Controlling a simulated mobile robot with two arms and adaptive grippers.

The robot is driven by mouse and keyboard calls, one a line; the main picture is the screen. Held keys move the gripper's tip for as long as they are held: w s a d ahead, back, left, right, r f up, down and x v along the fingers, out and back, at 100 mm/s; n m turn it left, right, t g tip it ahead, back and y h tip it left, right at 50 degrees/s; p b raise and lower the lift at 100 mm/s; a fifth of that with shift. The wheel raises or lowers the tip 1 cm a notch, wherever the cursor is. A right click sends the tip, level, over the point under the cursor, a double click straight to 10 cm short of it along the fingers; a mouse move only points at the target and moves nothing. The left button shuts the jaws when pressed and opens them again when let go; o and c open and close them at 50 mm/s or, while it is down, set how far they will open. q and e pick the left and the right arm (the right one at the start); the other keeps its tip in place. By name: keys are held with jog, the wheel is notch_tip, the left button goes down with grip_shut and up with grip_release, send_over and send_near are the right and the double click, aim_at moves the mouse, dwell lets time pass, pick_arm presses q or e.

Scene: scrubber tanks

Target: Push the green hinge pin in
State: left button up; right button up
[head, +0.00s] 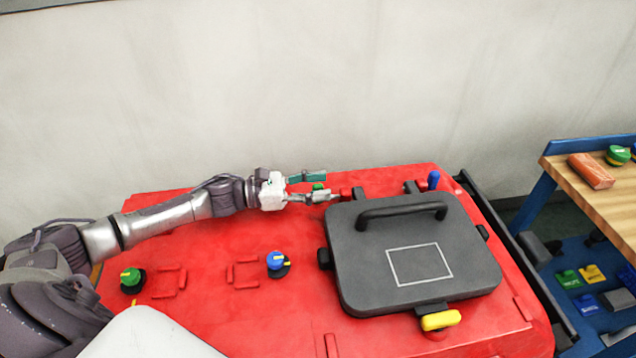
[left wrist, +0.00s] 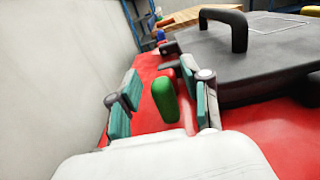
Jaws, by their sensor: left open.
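The green hinge pin (head: 318,187) is at the back of the red tank, left of the grey lid's (head: 470,265) back edge. My left gripper (head: 321,188) is open, with one finger on each side of the pin. In the left wrist view the pin (left wrist: 165,100) is a rounded green cylinder between the two teal-padded fingers, with a gap showing on both sides. How far the pin sits in its hinge is hidden. My right gripper is not in view.
A blue pin (head: 433,180) stands at the other hinge. The lid has a black handle (head: 403,210) and a yellow latch (head: 440,320) in front. Green (head: 130,276) and blue (head: 275,260) knobs sit on the red top (head: 205,300). A wall rises behind; a workbench (head: 615,195) stands right.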

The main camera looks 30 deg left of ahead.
pick_arm(q)
jog(key=shift+w, duration=0.1)
grip_shut()
dwell(0.3)
